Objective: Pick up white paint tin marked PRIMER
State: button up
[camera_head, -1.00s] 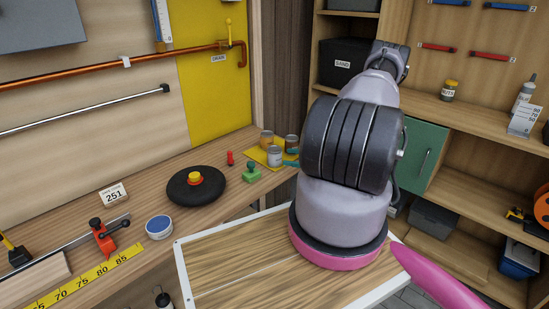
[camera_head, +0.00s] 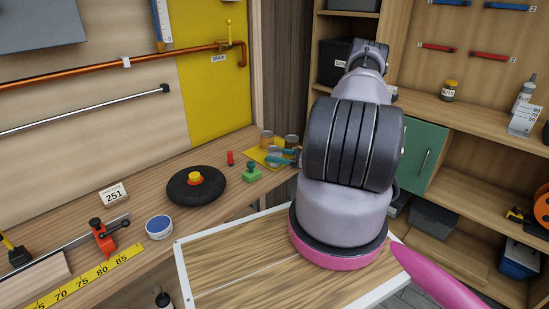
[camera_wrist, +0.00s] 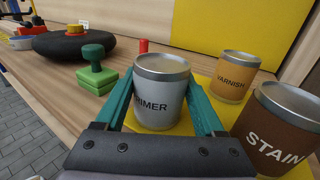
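The white-grey paint tin marked PRIMER (camera_wrist: 158,98) stands upright in the middle of the wrist view, its label partly cut off by my gripper. My gripper (camera_wrist: 160,84) is open, with one teal finger along each side of the tin. Whether either finger touches it, I cannot tell.
The VARNISH tin (camera_wrist: 233,77) and brown STAIN tin (camera_wrist: 275,130) stand close on the right, on a yellow mat (camera_wrist: 204,81). A green stamp (camera_wrist: 96,72) is on the left, with a red peg (camera_wrist: 144,46) and black disc (camera_wrist: 72,44) behind. Shelves are right.

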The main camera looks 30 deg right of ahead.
grip_shut()
jog(key=shift+r, duration=0.15)
